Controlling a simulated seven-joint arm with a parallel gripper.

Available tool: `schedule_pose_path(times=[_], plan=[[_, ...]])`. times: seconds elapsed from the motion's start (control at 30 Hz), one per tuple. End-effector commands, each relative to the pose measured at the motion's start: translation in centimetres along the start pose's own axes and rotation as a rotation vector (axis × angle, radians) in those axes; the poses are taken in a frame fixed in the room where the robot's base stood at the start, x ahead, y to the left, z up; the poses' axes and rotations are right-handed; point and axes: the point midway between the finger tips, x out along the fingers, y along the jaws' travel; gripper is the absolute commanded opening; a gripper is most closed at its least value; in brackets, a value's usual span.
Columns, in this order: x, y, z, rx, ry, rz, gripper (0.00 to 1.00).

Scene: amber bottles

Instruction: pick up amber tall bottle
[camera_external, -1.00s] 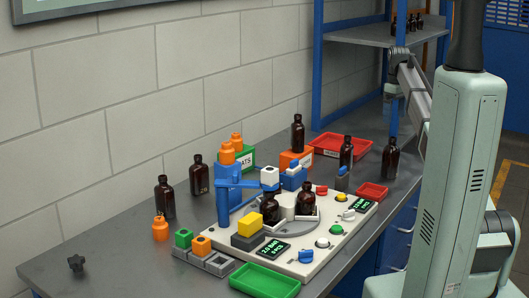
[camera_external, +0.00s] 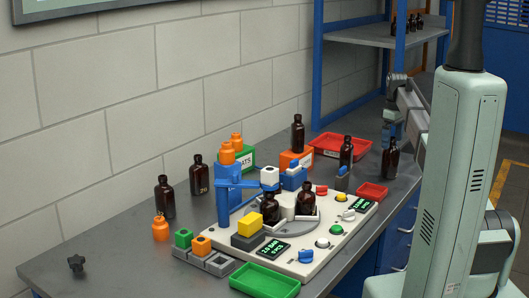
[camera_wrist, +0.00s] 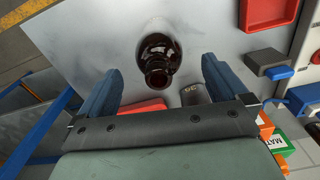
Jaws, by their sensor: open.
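A dark amber bottle (camera_wrist: 158,58) stands on the grey table in the wrist view, seen from above with its open mouth toward me. It also shows in the external view (camera_external: 391,160), near the table's right edge. My gripper (camera_wrist: 158,78) is open, with one blue finger on each side of the bottle's neck in the picture and a gap on both sides. In the external view my gripper (camera_external: 387,136) is just above the bottle, partly behind its top. Whether the fingertips reach down to neck height cannot be told.
Other amber bottles stand nearby, one (camera_external: 346,152) to the left, another (camera_external: 298,135) on an orange box. A red tray (camera_external: 372,190) lies in front and a larger red tray (camera_external: 335,140) behind. A turntable fixture (camera_external: 330,245) fills the table's middle. Blue shelf posts (camera_external: 316,70) rise behind.

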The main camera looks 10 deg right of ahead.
Motion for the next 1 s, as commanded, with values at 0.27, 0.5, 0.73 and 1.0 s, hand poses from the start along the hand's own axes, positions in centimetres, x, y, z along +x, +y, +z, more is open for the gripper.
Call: schedule_pose_path(times=[0.27,0.5,0.73,1.0], plan=[[3.3,0.0,0.2,0.000,-0.002,-0.002,1.00],[4.8,0.1,0.1,0.000,0.000,0.000,1.00],[4.7,0.1,0.1,0.000,0.000,0.000,0.92],[4.7,0.1,0.1,0.000,0.000,0.000,0.66]])
